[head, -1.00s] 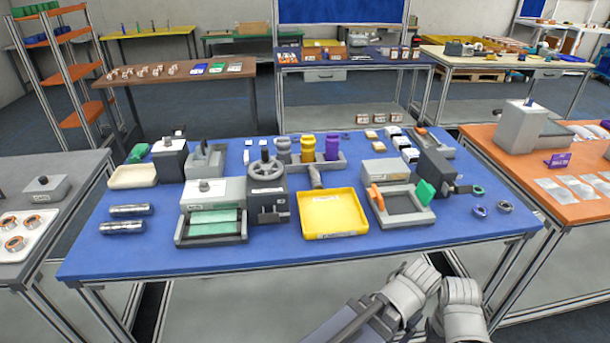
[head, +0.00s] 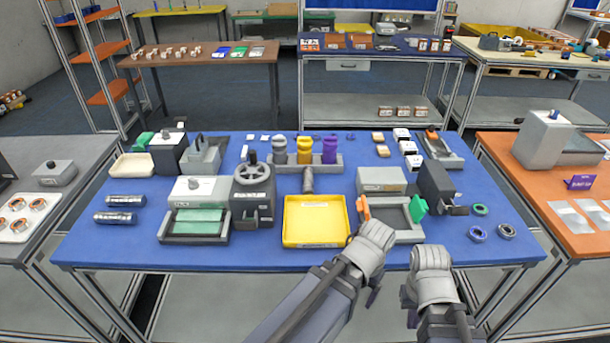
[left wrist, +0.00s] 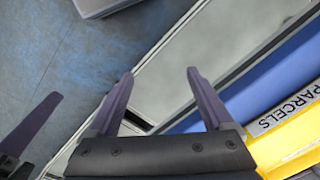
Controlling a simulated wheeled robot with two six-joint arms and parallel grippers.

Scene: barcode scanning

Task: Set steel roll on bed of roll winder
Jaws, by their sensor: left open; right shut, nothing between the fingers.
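Two silver steel rolls lie on their sides at the left of the blue table in the head view, one behind (head: 126,200) and one in front (head: 115,217). A dark grey handwheel machine (head: 253,185) stands left of centre, against a grey unit with a green-lined bed (head: 195,226). I cannot read which label marks the roll winder. My left gripper (left wrist: 160,88) is open and empty in the left wrist view, by the table's front edge. My right gripper (head: 408,300) is shut and empty at the front edge. Both are far right of the rolls.
A yellow tray (head: 316,240) sits at the table's front middle, with a grey frame unit (head: 403,237) right of it. Colored bottles (head: 304,150) stand behind. Rings (head: 479,210) lie at the right. The table's front left is clear around the rolls.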

